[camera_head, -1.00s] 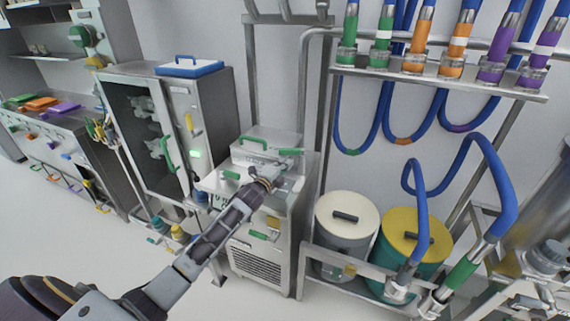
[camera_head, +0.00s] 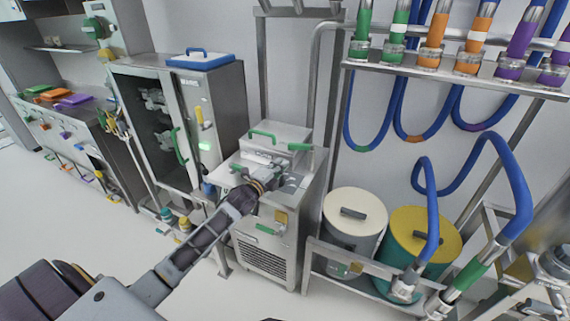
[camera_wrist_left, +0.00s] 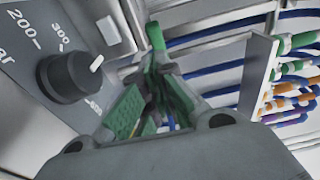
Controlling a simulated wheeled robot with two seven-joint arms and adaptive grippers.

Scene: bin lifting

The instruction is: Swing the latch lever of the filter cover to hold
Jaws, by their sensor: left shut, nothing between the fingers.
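The filter cover (camera_head: 272,152) is a grey box lid with a green handle, on top of a metal cabinet. A green lever (camera_head: 300,147) sticks out at its right front edge; I cannot tell for sure that it is the latch lever. My left gripper (camera_head: 280,176) is just in front of the cover, over the cabinet top. In the left wrist view its fingers (camera_wrist_left: 158,85) are shut and empty, and a green lever (camera_wrist_left: 155,38) shows just beyond the tips. I cannot tell whether they touch. My right gripper is not in view.
A black dial (camera_wrist_left: 75,75) with a number scale is left of the fingers in the left wrist view. A tall cabinet (camera_head: 212,100) stands left of the machine. A white-lidded drum (camera_head: 355,225) and a yellow-lidded drum (camera_head: 432,235) stand right, below blue hoses.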

